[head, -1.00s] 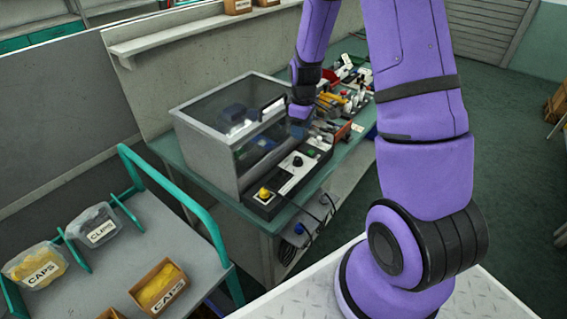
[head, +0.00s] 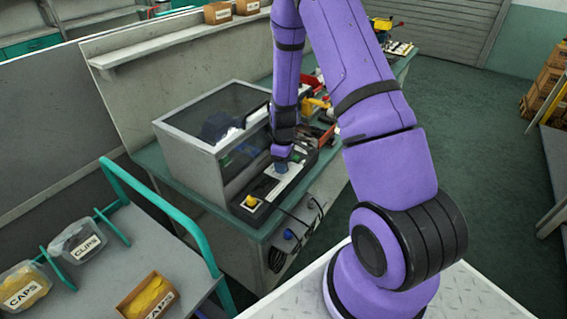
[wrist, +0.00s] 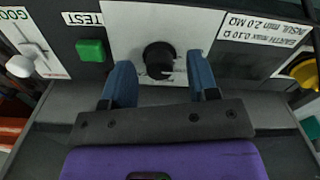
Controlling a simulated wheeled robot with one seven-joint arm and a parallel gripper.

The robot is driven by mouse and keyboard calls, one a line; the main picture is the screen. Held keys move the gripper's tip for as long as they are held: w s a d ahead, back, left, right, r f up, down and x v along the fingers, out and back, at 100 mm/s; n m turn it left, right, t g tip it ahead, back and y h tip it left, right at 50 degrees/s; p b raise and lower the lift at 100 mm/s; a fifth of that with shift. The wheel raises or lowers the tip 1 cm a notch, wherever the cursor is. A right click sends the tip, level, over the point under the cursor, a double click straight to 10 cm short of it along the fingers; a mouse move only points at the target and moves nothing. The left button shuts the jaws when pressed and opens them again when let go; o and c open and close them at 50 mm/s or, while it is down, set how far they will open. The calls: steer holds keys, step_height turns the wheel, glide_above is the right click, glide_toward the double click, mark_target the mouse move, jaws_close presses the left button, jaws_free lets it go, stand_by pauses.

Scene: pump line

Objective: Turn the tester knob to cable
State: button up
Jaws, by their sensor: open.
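The tester's black knob (wrist: 158,60) sits on a light plate (wrist: 225,22) in the wrist view. Its pointer setting is hard to read, and no cable label is legible. My gripper (wrist: 160,68) is open, with one blue finger on each side of the knob. I cannot tell whether either finger touches it. In the head view my gripper (head: 281,166) is over the tester panel (head: 262,212) in front of the clear-lidded box (head: 195,150), and it hides the knob there.
A yellow knob (wrist: 306,73) is to the right. A cart (head: 130,250) with bins stands at the left in the head view.

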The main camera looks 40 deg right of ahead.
steer(key=shift+f, duration=0.15)
steer(key=c, duration=0.9)
